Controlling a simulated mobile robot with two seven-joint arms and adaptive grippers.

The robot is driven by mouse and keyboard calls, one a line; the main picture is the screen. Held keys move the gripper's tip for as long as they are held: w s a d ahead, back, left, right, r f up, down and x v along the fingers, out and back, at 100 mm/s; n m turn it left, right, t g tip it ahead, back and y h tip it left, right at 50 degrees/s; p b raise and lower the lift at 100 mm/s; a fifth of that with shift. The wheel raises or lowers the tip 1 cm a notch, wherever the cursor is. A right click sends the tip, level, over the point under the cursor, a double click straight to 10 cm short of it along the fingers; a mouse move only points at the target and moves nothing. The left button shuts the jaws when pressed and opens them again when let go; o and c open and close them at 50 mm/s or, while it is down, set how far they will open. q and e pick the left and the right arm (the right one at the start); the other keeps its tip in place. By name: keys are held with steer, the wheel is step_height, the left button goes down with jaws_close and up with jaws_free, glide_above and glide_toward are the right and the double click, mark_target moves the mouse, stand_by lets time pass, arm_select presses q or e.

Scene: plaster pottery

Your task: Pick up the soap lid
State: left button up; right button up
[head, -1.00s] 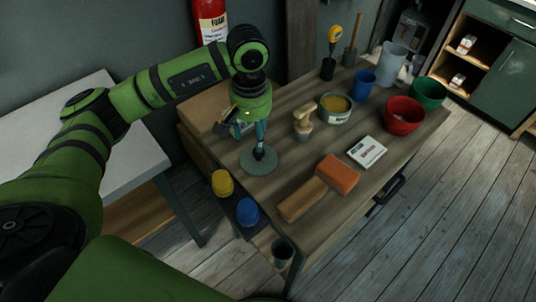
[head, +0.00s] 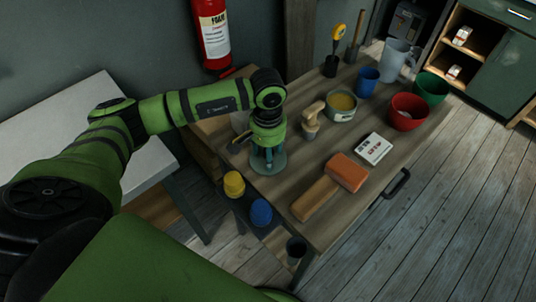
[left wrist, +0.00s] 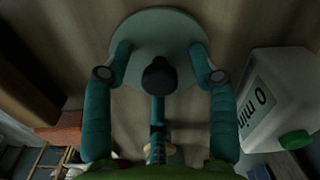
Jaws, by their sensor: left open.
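The soap lid looks like a round grey-green disc (head: 266,173) with a dark knob, lying flat at the near left of the wooden workbench. In the left wrist view the disc (left wrist: 150,28) is at the top, and its dark round knob (left wrist: 159,76) stands between my fingers. My left gripper (head: 268,158) points down over the disc. In the head view the fingers partly hide the knob. My right gripper is not seen.
A white bottle with a green cap (left wrist: 275,98) stands close beside my left gripper. A wooden-handled tool with an orange block (head: 346,172), a white box (head: 375,148) and a small tin (head: 341,106) are to the right. Yellow (head: 234,184) and blue (head: 261,211) jars sit at the bench's left edge.

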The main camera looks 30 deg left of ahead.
arm_select(q)
jaws_close()
